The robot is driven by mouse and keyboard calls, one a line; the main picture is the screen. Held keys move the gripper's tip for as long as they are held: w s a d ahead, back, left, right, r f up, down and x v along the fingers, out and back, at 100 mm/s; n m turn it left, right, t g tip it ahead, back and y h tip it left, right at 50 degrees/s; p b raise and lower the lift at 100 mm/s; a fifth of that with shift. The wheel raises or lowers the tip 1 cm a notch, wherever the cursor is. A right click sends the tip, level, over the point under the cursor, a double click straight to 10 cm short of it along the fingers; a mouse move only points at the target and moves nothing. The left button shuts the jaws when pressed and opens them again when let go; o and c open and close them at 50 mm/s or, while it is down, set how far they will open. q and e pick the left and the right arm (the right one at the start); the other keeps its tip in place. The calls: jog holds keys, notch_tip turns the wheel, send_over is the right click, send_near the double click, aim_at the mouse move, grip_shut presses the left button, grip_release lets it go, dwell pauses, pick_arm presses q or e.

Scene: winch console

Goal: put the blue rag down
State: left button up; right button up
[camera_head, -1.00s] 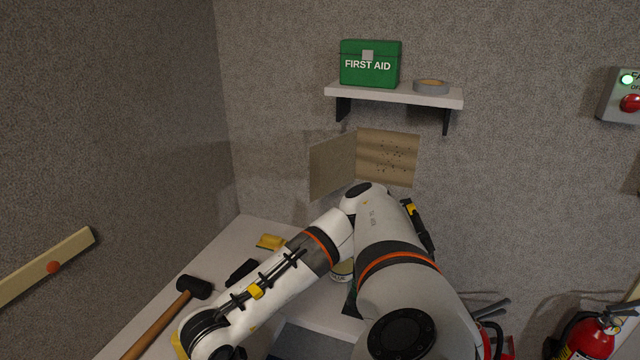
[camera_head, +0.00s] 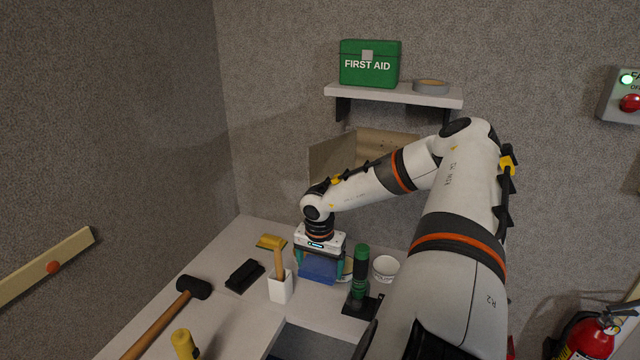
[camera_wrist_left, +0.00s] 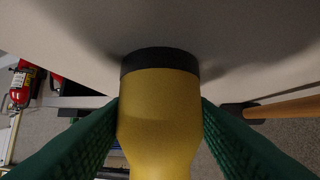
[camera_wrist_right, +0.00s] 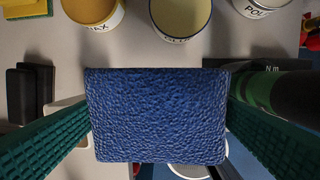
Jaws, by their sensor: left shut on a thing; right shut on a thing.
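The blue rag (camera_head: 318,268) is a folded textured pad. My right gripper (camera_head: 320,256) points down and is shut on it, above the back part of the grey worktop (camera_head: 228,318). In the right wrist view the rag (camera_wrist_right: 155,115) sits between both green fingers, with tins beyond it. Whether its underside touches the worktop cannot be told. My left gripper (camera_wrist_left: 160,115) is shut on a yellow torch-like thing (camera_wrist_left: 158,110) with a black end; this thing (camera_head: 184,344) also shows at the bottom of the head view.
A white holder with a wooden-handled brush (camera_head: 281,289) stands left of the rag. A green-handled tool (camera_head: 360,265) on a black stand and a white tin (camera_head: 385,268) stand right. A black block (camera_head: 244,275) and a mallet (camera_head: 193,288) lie further left.

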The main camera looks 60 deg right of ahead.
aim_at(320, 268)
notch_tip(320, 268, down, 9)
jog(key=shift+r, duration=0.15)
dwell(0.4)
jog(key=shift+f, duration=0.6)
jog(key=o, duration=0.9)
jog(key=shift+c, duration=0.2)
jog(key=r, duration=0.8)
jog(key=a+r, duration=0.1)
jog(key=r, duration=0.4)
jog(key=shift+s+a+r, duration=0.1)
jog(key=shift+s, duration=0.1)
